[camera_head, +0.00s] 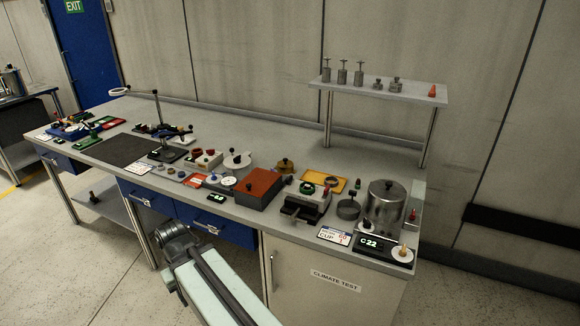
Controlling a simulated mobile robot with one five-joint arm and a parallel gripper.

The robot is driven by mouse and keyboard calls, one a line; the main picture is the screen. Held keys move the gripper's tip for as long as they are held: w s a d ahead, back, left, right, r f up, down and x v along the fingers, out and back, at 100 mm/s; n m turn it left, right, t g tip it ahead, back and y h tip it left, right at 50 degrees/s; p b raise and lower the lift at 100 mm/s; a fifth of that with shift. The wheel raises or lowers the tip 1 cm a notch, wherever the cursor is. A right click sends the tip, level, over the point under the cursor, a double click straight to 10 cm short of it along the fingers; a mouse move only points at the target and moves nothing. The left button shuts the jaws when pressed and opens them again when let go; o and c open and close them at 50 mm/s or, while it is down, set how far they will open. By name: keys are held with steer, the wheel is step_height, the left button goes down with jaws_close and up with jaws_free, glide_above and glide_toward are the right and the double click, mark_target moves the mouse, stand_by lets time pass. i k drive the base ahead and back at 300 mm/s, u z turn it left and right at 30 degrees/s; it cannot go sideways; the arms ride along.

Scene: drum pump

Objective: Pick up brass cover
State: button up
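A small brass-coloured cover (285,166) with a dark knob on top sits on the workbench, behind the brown-red box and left of the yellow-orange tray. It is small in this view, and its lower front is partly hidden by things before it. My gripper (172,233) is at the end of my arm at the lower centre, in front of the blue drawers and well apart from the cover. Its fingers are not clear, so I cannot tell whether it is open or shut.
The workbench (260,138) is crowded along its front. A brown-red box (259,187), a grey vise-like device (305,203) and a yellow-orange tray (325,180) stand near the cover. A steel drum (384,207) stands at right, below a raised shelf (405,97). The bench's back strip is clear.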

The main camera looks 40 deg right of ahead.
mark_target(285, 166)
steer(key=i, duration=1.5)
steer(key=u, duration=0.05)
